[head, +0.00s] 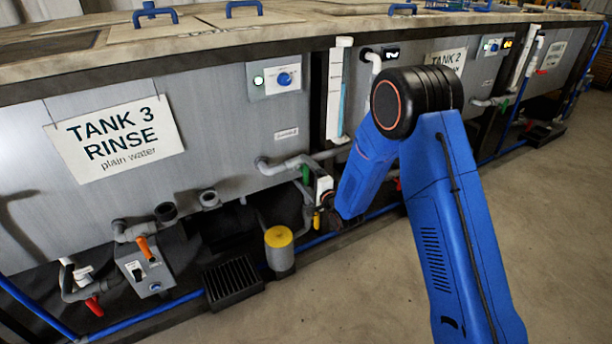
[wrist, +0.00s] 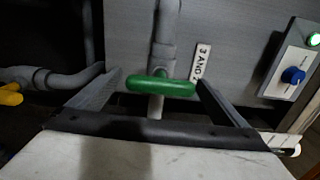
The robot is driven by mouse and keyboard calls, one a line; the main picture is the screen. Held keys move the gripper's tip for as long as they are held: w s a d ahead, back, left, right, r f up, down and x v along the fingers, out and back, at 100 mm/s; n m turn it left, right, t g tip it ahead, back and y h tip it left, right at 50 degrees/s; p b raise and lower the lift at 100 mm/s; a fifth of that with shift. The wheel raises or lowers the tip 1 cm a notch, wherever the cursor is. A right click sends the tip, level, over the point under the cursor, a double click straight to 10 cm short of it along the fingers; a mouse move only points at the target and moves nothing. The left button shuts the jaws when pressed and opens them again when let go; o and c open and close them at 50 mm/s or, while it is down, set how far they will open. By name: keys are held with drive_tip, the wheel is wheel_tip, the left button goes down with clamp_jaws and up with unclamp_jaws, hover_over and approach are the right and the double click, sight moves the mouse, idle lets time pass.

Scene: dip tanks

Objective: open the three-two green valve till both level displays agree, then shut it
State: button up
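The green valve handle (wrist: 160,86) lies crosswise on a grey vertical pipe, in the middle of the wrist view. My gripper (wrist: 158,92) is open, with one finger on each side of the handle and gaps showing between. A tag reading "3 AN…" (wrist: 202,62) is beside the pipe, partly hidden by a finger. In the head view my gripper (head: 324,196) is low by the pipework between tanks 3 and 2, and a small green part (head: 306,174) shows beside it.
A yellow handle (wrist: 10,97) is at the left of the wrist view; a panel with a blue knob (wrist: 293,75) is at right. Tank 3's sign (head: 116,138), an orange-handled valve (head: 146,248), a yellow-topped cylinder (head: 279,240) and a black grate (head: 233,281) stand left. Floor is clear at right.

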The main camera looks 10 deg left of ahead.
drive_tip(key=v, duration=1.7)
drive_tip(key=shift+s, duration=0.2)
drive_tip(key=shift+d, duration=0.1)
drive_tip(key=s+d+r+n+g+h, duration=0.2)
drive_tip(key=s+d+r+n+h, duration=0.15)
drive_tip(key=d+r, duration=0.5)
drive_tip(key=s+d+r+n+g+h, duration=0.25)
drive_tip(key=d+r+h, duration=0.3)
drive_tip(key=d, duration=0.55)
drive_tip(key=s+d+r+n+g, duration=0.1)
drive_tip(key=s+d+r, duration=0.1)
drive_tip(key=s, duration=0.8)
drive_tip(key=s+d+r+n+g+h, duration=0.1)
drive_tip(key=s+d, duration=0.3)
drive_tip(key=s, duration=0.7)
drive_tip(key=s+d+r+n+g, duration=0.3)
drive_tip(key=s, duration=0.7)
drive_tip(key=shift+s+d+h, duration=0.15)
drive_tip(key=shift+s+h, duration=0.05)
drive_tip(key=shift+h, duration=0.1)
